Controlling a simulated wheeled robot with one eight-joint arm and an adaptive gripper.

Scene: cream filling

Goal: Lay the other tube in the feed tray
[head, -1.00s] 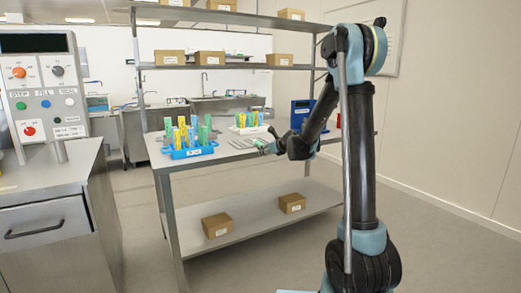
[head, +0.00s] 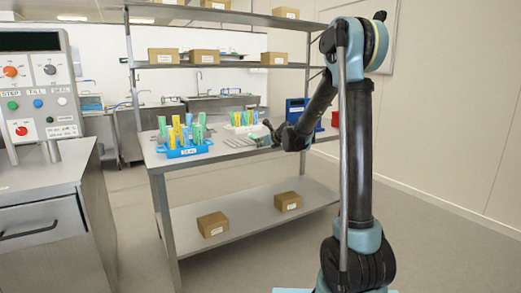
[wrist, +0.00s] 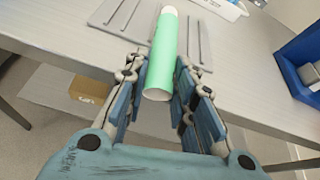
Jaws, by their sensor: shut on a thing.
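My gripper (head: 272,134) is shut on a light green tube with a white end (wrist: 164,50). The tube lies between the two fingers (wrist: 160,72) and sticks out past their tips. In the head view only a small green bit of the tube (head: 266,123) shows at the gripper. A flat grey tray with long slots (wrist: 112,14) lies on the steel table beyond my gripper, and the tube's far end overlaps it in the wrist view. The tray also shows in the head view (head: 238,142), left of my gripper. I cannot tell the tube's height above it.
A blue rack (head: 184,152) with several green and yellow tubes stands at the table's left. A white rack (head: 240,130) with more tubes stands behind the tray. A blue device (head: 297,110) stands at the right. A control panel (head: 38,90) is at far left.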

